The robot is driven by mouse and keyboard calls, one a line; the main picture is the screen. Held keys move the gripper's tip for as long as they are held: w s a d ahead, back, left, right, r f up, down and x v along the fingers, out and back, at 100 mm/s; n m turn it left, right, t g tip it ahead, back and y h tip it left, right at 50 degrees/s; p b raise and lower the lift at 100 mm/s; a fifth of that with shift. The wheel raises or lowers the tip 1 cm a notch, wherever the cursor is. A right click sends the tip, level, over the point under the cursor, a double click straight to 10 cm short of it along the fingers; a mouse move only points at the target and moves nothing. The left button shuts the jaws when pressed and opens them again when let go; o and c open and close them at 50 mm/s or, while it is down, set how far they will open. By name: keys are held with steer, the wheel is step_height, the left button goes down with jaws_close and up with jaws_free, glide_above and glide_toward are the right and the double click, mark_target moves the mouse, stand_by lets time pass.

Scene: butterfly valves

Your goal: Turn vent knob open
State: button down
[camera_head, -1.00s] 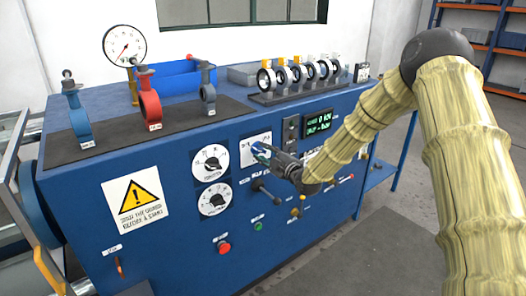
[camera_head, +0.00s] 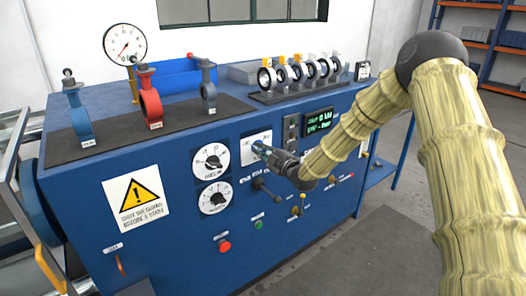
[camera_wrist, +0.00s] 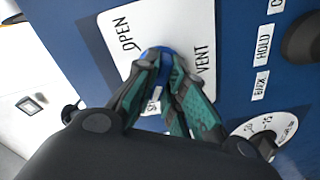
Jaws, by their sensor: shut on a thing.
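The vent knob (camera_wrist: 153,54) is a small blue knob on a white plate (camera_wrist: 120,26) marked OPEN and VENT in the wrist view. A further label on the plate is partly hidden by the fingers. My gripper (camera_wrist: 163,66) has its teal-padded fingers closed on the knob, one on each side, at the panel face. In the head view my gripper (camera_head: 262,149) meets the white plate (camera_head: 250,155) on the blue cabinet front, and the knob itself is hidden behind the fingers.
Two round white dials (camera_head: 211,160) sit left of the plate. A black lever (camera_head: 262,188) sticks out just below my gripper. A green display (camera_head: 319,121) is to the right. Red (camera_head: 224,246) and green buttons are lower down. Several valves stand on the bench top.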

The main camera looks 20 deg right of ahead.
steer(key=shift+m, duration=0.3)
steer(key=m+b, duration=0.2)
steer(key=m, duration=0.3)
steer(key=m+b, duration=0.1)
steer(key=m, duration=0.5)
steer(key=shift+d+m+b, duration=0.1)
steer(key=shift+m+b, duration=0.2)
steer(key=shift+m, duration=0.1)
steer(key=m+b, duration=0.1)
steer(key=m, duration=0.4)
steer(key=m+b, duration=0.3)
steer(key=m, duration=0.3)
steer(key=shift+d+m, duration=0.1)
steer(key=shift+m, duration=0.2)
steer(key=shift+r, duration=0.1)
steer(key=c, duration=1.5)
jaws_free()
